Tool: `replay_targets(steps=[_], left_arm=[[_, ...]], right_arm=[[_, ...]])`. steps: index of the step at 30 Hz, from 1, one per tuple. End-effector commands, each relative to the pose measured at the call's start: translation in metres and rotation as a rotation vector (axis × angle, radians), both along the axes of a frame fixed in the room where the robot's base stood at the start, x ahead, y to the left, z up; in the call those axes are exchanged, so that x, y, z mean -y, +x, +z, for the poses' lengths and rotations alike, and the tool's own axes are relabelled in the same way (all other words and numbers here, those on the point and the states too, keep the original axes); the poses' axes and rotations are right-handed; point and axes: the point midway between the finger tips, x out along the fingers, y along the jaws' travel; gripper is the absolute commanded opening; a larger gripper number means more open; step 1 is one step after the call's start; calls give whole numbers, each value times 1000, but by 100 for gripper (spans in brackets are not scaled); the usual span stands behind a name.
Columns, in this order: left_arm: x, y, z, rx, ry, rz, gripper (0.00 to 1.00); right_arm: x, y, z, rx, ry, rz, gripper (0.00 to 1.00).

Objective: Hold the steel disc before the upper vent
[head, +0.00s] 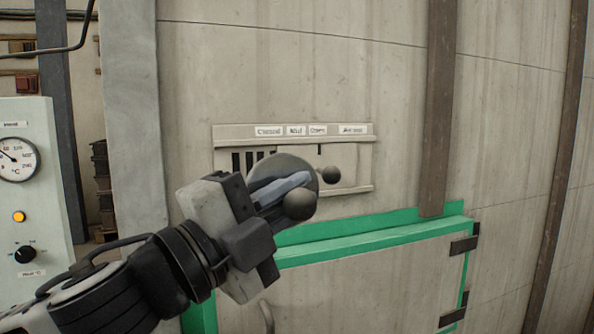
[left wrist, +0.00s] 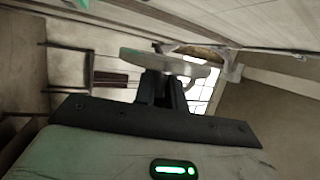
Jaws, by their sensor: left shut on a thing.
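The steel disc (head: 298,170) is a round grey plate in front of the upper vent (head: 347,160), a slotted panel in the wall. It covers part of the vent's middle; dark slots show to its left. My left gripper (head: 268,207) is shut on the disc at its lower left. The left wrist view shows the disc (left wrist: 150,60) nearly edge-on beyond the fingers (left wrist: 162,92). I cannot tell the gap between disc and vent. My right gripper is not in view.
Below the vent is a green-framed hatch (head: 370,240). A control panel (head: 22,180) with gauge and amber lamp stands at the left. A brown post (head: 436,100) rises at the right.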

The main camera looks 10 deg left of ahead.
Motion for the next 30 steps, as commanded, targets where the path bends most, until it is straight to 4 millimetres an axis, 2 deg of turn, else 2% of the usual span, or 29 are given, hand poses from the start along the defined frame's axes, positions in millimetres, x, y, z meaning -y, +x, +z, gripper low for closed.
replay_targets(steps=[1,5,6,8,30], left_arm=[[-3,3,8,-6,3,2,0],[-6,7,5,-8,17,-4,0],[-8,9,-2,-1,18,-3,0],[-10,13,-3,2,18,-4,0],[-47,68,-2,-1,15,-4,0]], right_arm=[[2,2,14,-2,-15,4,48],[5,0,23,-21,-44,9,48],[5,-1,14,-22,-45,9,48],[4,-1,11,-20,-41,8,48],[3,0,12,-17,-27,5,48]])
